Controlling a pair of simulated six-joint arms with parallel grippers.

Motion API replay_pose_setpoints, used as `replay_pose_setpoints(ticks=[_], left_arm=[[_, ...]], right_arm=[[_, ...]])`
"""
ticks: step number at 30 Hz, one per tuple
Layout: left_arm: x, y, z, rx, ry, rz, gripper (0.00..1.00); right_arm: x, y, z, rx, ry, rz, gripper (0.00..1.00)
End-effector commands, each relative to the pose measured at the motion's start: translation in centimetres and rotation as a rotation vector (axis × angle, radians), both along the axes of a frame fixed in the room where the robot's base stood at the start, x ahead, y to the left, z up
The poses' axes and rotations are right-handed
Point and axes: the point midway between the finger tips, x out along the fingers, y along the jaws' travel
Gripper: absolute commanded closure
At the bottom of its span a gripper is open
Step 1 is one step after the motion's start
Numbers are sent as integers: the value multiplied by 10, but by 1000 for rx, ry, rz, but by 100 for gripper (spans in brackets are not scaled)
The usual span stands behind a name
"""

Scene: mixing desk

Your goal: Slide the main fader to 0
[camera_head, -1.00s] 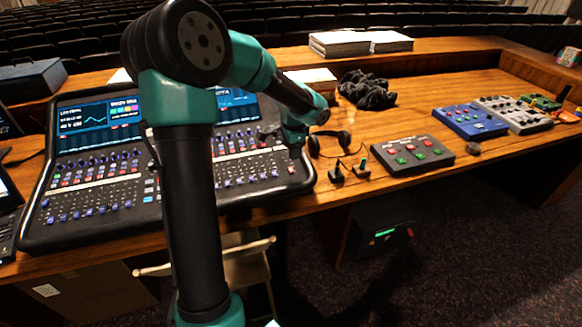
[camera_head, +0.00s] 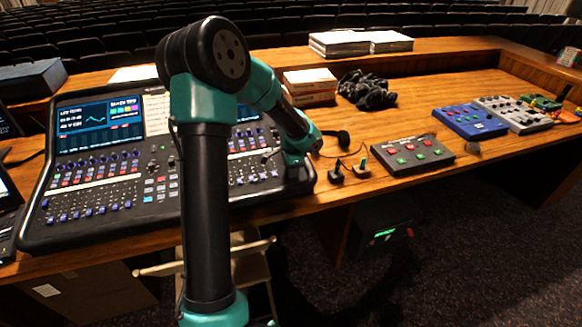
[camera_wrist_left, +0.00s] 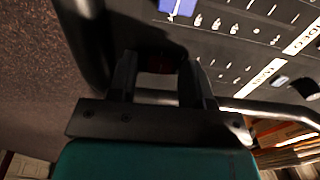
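The mixing console (camera_head: 50,228) lies on the desk at the left, with rows of blue and white fader caps. The main fader cannot be singled out; my arm covers part of the console. My left gripper (camera_head: 297,180) points down at the console's right end, near its front corner. In the left wrist view the two fingers (camera_wrist_left: 158,78) stand apart, with a dark reddish patch between their tips that I cannot identify. The console's panel (camera_wrist_left: 225,50) with white labels also shows there. Contact with any fader cannot be told. My right gripper is not in view.
Headphones (camera_head: 343,138) and small black items (camera_head: 362,172) lie right of the console. A box with red and green buttons (camera_head: 412,154) and a blue box (camera_head: 470,122) stand further right. Books (camera_head: 310,77) and a black cable heap (camera_head: 366,90) lie behind.

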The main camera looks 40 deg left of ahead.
Motion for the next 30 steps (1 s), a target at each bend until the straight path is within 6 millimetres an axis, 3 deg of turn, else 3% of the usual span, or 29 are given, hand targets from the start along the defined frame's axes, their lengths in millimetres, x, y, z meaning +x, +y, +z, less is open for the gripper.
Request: replay_pose_setpoints(ticks=[14,23,30], left_arm=[[0,0,0,0,0,0,100],[1,1,1,1,-1,1,100],[14,26,3,2,-2,5,100]], right_arm=[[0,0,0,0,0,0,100],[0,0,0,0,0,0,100],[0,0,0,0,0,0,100]])
